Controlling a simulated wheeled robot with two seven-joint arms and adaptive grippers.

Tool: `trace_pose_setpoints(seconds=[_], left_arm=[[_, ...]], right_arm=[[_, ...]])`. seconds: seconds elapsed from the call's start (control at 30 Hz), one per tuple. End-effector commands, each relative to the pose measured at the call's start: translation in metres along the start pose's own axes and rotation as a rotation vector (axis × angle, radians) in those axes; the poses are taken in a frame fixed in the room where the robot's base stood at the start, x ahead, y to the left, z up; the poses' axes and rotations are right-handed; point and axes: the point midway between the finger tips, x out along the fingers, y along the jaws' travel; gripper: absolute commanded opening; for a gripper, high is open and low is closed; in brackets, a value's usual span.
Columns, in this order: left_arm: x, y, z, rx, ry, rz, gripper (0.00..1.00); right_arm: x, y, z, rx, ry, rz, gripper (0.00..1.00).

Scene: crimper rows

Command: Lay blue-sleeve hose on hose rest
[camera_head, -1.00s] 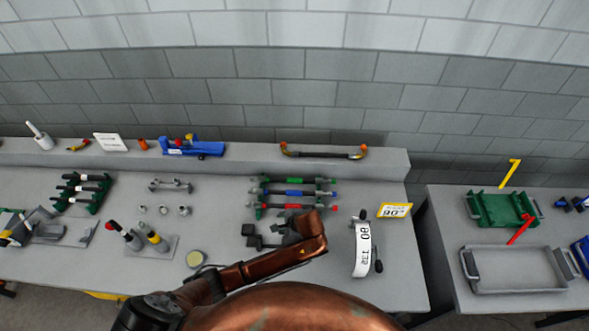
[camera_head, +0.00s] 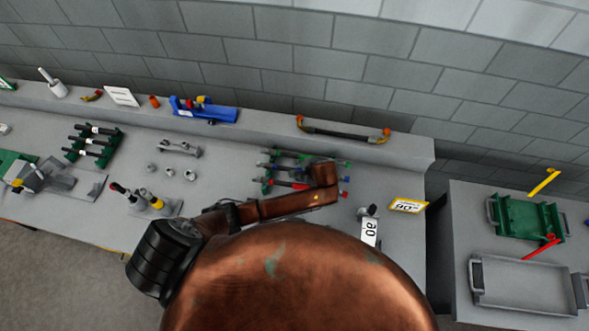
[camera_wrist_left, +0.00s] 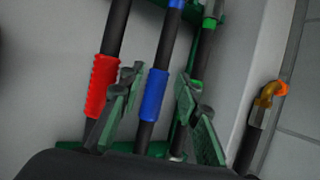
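The blue-sleeve hose (camera_wrist_left: 154,95) is black with a ribbed blue sleeve. It lies on a green rack (camera_head: 266,186) between a red-sleeve hose (camera_wrist_left: 102,85) and a green-banded hose (camera_wrist_left: 204,45). My left gripper (camera_wrist_left: 158,112) is open over the rack, one finger on each side of the blue-sleeve hose, with gaps visible. Whether the fingers are down at hose height is unclear. In the head view my left gripper is mostly hidden by my arm's copper links. My right gripper is not in view. I cannot tell which fixture is the hose rest.
A hose with orange ends (camera_head: 343,132) lies on the back ledge. A second green rack (camera_head: 92,146) with black hoses and a grey two-post fixture (camera_head: 180,148) stand left. A yellow-edged sign (camera_head: 408,206) is right. A side table holds a green cradle (camera_head: 526,216) and grey tray (camera_head: 519,284).

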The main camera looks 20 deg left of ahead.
Motion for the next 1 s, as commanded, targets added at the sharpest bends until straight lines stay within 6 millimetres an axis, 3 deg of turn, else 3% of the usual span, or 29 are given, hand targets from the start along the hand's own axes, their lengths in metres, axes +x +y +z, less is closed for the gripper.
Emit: trace_pose_setpoints(seconds=[0.2, 0.47, 0.9, 1.0], left_arm=[[0.025, 0.0, 0.001, -0.002, -0.002, 0.001, 0.3], [0.026, 0.0, 0.001, -0.002, 0.0, 0.001, 0.3], [0.026, 0.0, 0.002, -0.003, -0.002, 0.001, 0.0], [0.026, 0.0, 0.002, -0.003, -0.002, 0.001, 0.0]], right_arm=[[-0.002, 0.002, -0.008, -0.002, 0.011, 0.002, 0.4], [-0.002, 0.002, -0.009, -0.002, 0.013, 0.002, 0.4], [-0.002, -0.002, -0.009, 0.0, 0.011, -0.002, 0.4], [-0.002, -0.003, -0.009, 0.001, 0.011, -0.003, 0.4]])
